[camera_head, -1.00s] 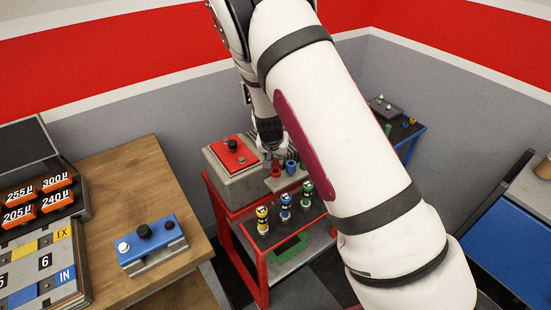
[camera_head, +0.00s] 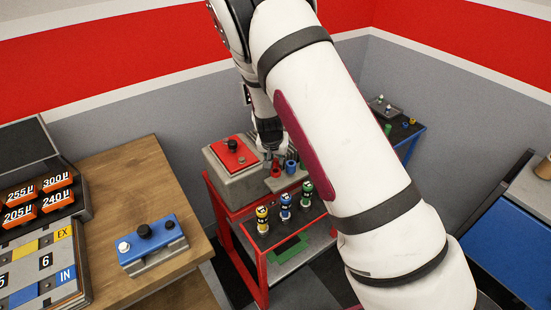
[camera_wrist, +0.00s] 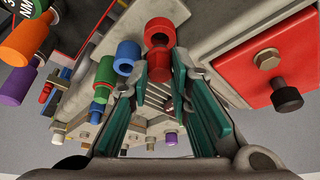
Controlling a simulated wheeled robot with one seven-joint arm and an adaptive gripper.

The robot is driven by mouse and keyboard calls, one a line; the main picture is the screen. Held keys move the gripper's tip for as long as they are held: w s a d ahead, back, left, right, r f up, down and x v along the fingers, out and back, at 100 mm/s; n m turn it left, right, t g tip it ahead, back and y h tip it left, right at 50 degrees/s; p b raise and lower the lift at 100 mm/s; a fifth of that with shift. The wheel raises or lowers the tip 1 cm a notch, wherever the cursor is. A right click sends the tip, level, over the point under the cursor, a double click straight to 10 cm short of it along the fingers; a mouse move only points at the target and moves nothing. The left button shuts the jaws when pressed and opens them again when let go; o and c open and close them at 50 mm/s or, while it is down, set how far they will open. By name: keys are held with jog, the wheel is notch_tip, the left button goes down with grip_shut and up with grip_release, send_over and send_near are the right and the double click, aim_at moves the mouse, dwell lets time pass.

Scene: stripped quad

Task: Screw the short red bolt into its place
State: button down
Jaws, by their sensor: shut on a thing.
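My gripper (camera_wrist: 155,73) has its teal-lined fingers around a red piece that I take to be the short red bolt (camera_wrist: 158,67); a finger hides part of it. Just beyond it in the wrist view is a red collar (camera_wrist: 158,27) on a grey block, with a dark opening facing the bolt. I cannot tell whether the bolt is touching or inside it. A blue collar (camera_wrist: 128,52) and a green one (camera_wrist: 106,70) stand beside it. In the head view my gripper (camera_head: 269,150) is above the block, right beside the red collar (camera_head: 276,171).
A red plate (camera_head: 234,153) with a black-headed bolt sits left of the gripper on the red cart (camera_head: 228,208). Yellow, blue and green marked tools (camera_head: 285,207) stand at the cart's front. A wooden table (camera_head: 135,185) with a blue block (camera_head: 152,244) is at left.

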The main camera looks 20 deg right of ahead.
jog(key=shift+f+b, duration=0.3)
jog(key=shift+f, duration=0.95)
jog(key=c, duration=1.4)
grip_release()
jog(key=v, duration=1.2)
jog(key=shift+r, duration=0.1)
